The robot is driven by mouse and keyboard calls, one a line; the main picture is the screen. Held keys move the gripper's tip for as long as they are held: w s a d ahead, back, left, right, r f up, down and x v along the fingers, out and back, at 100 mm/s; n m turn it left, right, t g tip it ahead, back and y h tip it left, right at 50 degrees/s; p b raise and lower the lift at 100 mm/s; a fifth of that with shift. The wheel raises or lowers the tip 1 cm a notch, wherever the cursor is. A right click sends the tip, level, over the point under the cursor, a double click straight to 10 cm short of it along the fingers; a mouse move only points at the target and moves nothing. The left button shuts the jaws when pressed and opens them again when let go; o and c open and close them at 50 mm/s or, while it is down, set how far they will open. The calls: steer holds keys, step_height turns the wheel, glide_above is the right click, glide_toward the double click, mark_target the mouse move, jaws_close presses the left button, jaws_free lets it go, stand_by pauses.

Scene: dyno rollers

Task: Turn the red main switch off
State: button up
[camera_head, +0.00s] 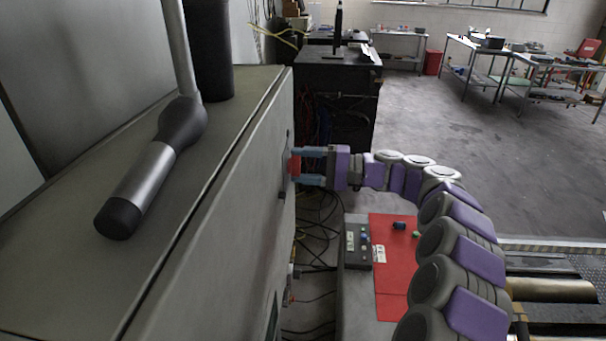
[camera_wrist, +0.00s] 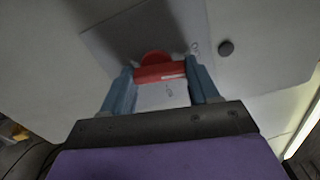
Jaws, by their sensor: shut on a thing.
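The red main switch (camera_head: 295,165) is on the side face of the grey cabinet (camera_head: 262,150). In the wrist view the red switch handle (camera_wrist: 160,72) lies crosswise between the two blue fingers, in front of a darker grey plate (camera_wrist: 210,30). My gripper (camera_head: 302,166) reaches in from the right and is shut on the switch handle, one finger on each side of it. The gripper also shows in the wrist view (camera_wrist: 161,82). The fingers hide part of the handle, and I cannot read the switch's position marks.
Below my arm are a control box (camera_head: 357,243), a red panel (camera_head: 396,285) and loose cables (camera_head: 318,225). Open floor lies to the right.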

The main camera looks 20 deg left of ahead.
steer(key=shift+f+n+b, duration=0.2)
steer(key=shift+n+b, duration=0.6)
steer(key=shift+n, duration=0.2)
steer(key=shift+s, duration=0.1)
steer(key=o, duration=1.1)
steer(key=shift+c, duration=0.2)
steer(key=shift+d+r, duration=0.1)
steer(key=p+v, duration=0.4)
steer(key=v, duration=1.3)
steer(key=shift+w, duration=0.25)
steer(key=shift+s, duration=0.1)
